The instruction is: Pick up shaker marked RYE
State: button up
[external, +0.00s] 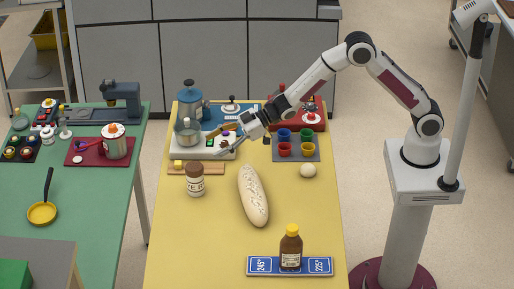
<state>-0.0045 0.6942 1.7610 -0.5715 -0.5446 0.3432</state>
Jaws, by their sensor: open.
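My gripper (214,144) is open and empty.
A long pale loaf (254,195) lies right of the shaker. A small board with a yellow block (205,169) is just behind it. A brown bottle (290,252) stands on a blue plate (259,265) in front. A grey tray with coloured cups (275,156) is at back right.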

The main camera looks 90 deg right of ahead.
aim_at(200, 165)
jog(key=shift+n+y, duration=0.3)
jog(key=shift+y, duration=0.3)
jog(key=shift+w+a+f, duration=0.25)
jog(key=shift+a+f, duration=0.1)
jog(key=shift+f, duration=0.25)
jog(key=shift+w+a+f, duration=0.2)
jog(key=shift+a+f, duration=0.15)
jog(key=shift+f, duration=0.3)
jog(key=shift+w+a+f, duration=0.25)
jog(key=shift+a+f, duration=0.1)
jog(key=shift+f, duration=0.25)
jog(key=shift+w, duration=0.1)
jog(key=shift+x, duration=1.2)
jog(key=shift+f, duration=0.1)
jog(key=shift+w+a+f, duration=0.75)
jog(key=shift+w+f, duration=0.05)
jog(key=shift+w, duration=0.2)
jog(key=shift+x, duration=1.1)
jog(key=shift+r, duration=0.1)
jog(key=c, duration=1.4)
